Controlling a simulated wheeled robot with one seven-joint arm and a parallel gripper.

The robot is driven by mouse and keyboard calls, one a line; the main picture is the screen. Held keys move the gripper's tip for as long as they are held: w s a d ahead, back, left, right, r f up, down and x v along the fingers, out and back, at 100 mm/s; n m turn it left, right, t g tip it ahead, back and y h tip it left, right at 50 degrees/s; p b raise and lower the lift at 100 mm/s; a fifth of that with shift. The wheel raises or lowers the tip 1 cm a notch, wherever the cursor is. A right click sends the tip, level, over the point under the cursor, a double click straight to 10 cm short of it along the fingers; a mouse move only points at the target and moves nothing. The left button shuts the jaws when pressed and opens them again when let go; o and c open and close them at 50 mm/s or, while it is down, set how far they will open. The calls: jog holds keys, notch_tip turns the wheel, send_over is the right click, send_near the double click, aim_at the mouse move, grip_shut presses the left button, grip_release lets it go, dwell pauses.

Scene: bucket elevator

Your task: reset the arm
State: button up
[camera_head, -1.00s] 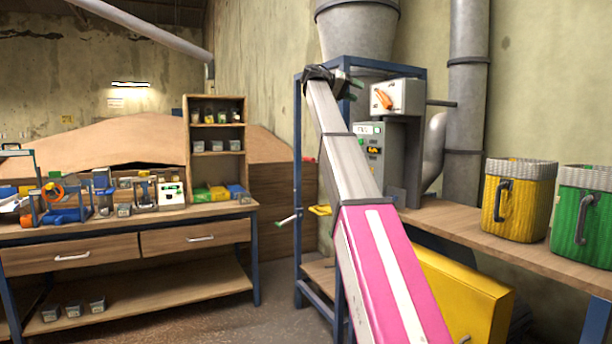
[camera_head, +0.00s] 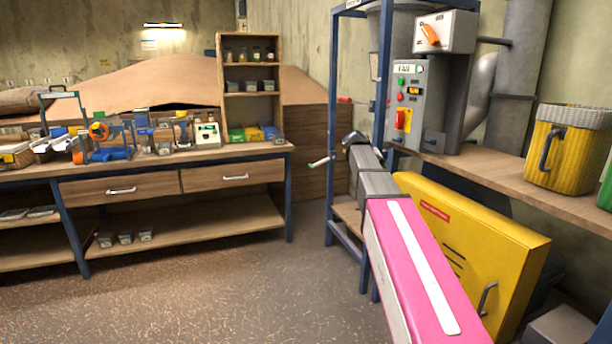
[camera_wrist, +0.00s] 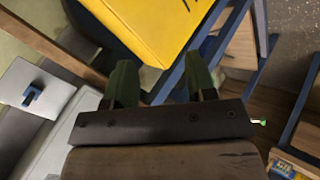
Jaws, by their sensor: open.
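My arm, with a pink and white link (camera_head: 420,260), reaches forward beside the blue-framed machine. My gripper shows small and dark at its far end (camera_head: 352,139), in front of the machine's frame (camera_head: 332,110). In the wrist view the two green fingers of my gripper (camera_wrist: 162,82) stand wide apart with nothing between them. A yellow surface (camera_wrist: 150,25) and blue bars lie beyond the fingers.
A control box (camera_head: 408,105) with buttons and a yellow cabinet (camera_head: 480,245) are close on the right. A shelf there holds a yellow bucket (camera_head: 565,155). A workbench (camera_head: 150,160) with several items stands at left. The floor (camera_head: 220,285) between is clear.

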jog(key=s+a+f+g+y, duration=0.1)
jog(key=s+a+f+y, duration=0.3)
jog(key=s+f, duration=1.1)
jog(key=s+a+f+n+g+y, duration=0.1)
jog(key=s+a+f+y, duration=0.3)
jog(key=s+f, duration=1.1)
notch_tip(320, 180, down, 5)
jog(key=shift+a+f+g, duration=0.1)
jog(key=shift+a+g, duration=0.3)
jog(key=shift+a, duration=0.2)
